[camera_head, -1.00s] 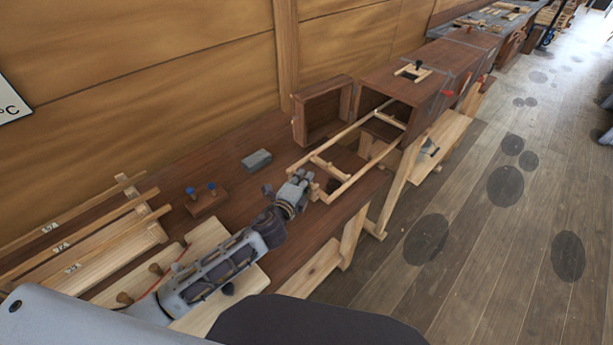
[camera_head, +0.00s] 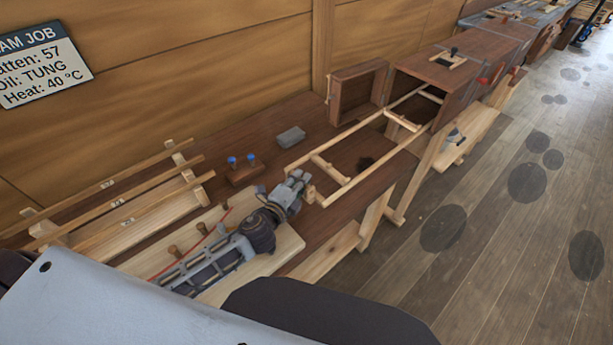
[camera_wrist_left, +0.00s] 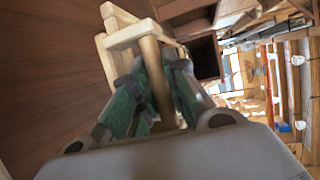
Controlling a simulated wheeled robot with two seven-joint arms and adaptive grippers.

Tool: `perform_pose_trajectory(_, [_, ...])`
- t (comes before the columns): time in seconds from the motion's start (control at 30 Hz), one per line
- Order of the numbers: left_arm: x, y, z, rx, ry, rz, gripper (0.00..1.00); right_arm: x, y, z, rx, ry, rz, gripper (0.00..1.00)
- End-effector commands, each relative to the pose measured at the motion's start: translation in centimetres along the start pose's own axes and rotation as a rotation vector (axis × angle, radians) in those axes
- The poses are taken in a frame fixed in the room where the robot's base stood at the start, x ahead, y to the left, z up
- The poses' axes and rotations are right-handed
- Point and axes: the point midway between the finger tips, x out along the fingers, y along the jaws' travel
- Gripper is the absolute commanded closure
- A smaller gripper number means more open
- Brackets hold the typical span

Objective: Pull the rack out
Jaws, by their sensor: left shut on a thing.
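The rack (camera_head: 352,181) is a pale wooden frame with long side rails and crossbars. In the head view it reaches out of the open dark wooden box (camera_head: 451,79), with its far end still within the box mouth. My left gripper (camera_head: 299,180) is shut on the rack's near end. In the left wrist view the gripper's green-padded fingers (camera_wrist_left: 157,95) close around a wooden bar of the rack (camera_wrist_left: 150,62). The box door (camera_head: 357,92) stands open on the left of the mouth. My right gripper is not in view.
A grey block (camera_head: 291,137) and a small wooden stand with blue-topped pegs (camera_head: 243,168) sit on the brown bench left of the rack. Long labelled battens (camera_head: 119,203) lie on supports at left. A pegged board (camera_head: 279,245) lies below my left arm. Open floor is at right.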

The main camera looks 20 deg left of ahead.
Motion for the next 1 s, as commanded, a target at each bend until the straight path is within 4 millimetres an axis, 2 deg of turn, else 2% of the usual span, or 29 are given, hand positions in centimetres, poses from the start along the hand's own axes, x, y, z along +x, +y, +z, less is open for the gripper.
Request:
perform_pose_trajectory(0.3, [-2.2,0.6,0.9,0.001,0.0,0.002,1.0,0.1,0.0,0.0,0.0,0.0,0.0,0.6])
perform_pose_trajectory(0.83, [-2.7,0.7,1.2,0.0,-0.001,0.002,1.0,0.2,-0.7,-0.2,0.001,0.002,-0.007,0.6])
perform_pose_trajectory(0.87, [-2.7,0.7,1.2,0.0,-0.001,0.002,0.84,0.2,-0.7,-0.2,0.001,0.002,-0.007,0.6])
perform_pose_trajectory(0.9, [-2.7,0.7,1.2,0.0,-0.001,0.002,0.79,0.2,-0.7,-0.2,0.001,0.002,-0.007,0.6])
perform_pose_trajectory(0.93, [-2.7,0.7,1.2,0.0,-0.001,0.002,0.75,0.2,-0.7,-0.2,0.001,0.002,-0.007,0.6])
perform_pose_trajectory(1.0, [-2.7,0.7,1.2,0.0,-0.001,0.002,0.75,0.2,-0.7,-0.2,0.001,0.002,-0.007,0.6])
